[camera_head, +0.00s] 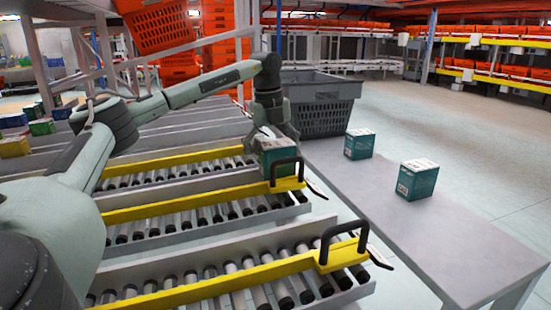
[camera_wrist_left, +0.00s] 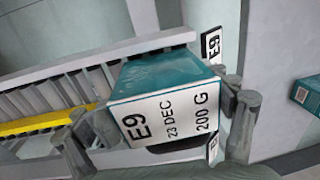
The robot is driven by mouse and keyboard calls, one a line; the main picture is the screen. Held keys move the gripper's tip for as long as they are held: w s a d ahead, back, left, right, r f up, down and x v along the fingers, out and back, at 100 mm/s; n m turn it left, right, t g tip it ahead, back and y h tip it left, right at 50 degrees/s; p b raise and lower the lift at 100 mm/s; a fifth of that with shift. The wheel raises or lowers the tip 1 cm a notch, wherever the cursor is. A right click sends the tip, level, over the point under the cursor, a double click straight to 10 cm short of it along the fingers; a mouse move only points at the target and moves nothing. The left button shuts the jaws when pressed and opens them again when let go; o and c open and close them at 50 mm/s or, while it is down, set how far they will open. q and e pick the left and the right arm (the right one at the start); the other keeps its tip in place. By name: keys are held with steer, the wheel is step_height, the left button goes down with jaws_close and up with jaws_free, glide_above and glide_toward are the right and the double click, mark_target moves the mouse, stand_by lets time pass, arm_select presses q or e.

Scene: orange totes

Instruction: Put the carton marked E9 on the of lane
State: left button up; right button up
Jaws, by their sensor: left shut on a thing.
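The teal and white carton (camera_head: 278,153) is at the front end of a roller lane (camera_head: 205,178), near a yellow rail and black handle. In the left wrist view the carton (camera_wrist_left: 165,95) shows E9, 23 DEC and 200 G on its white face. My left gripper (camera_head: 272,134) is above it, pointing down; in the wrist view its fingers (camera_wrist_left: 160,130) are on both sides of the carton, shut on it. I cannot tell whether the carton touches the rollers. White E9 labels (camera_wrist_left: 211,45) show beside it. My right gripper is not in view.
Two similar cartons, a farther one (camera_head: 359,144) and a nearer one (camera_head: 418,179), stand on the grey table (camera_head: 430,235). A dark grey crate (camera_head: 325,112) is behind. A black handle (camera_head: 343,245) rises from the nearer lane. The table's near part is clear.

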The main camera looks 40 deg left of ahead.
arm_select(q)
steer(key=shift+r, duration=0.1)
stand_by(0.3)
steer(key=shift+p, duration=0.4)
steer(key=o, duration=1.3)
steer(key=shift+o, duration=0.2)
steer(key=r, duration=0.8)
steer(key=s+r, duration=0.1)
steer(key=r, duration=0.3)
steer(key=shift+a, duration=0.3)
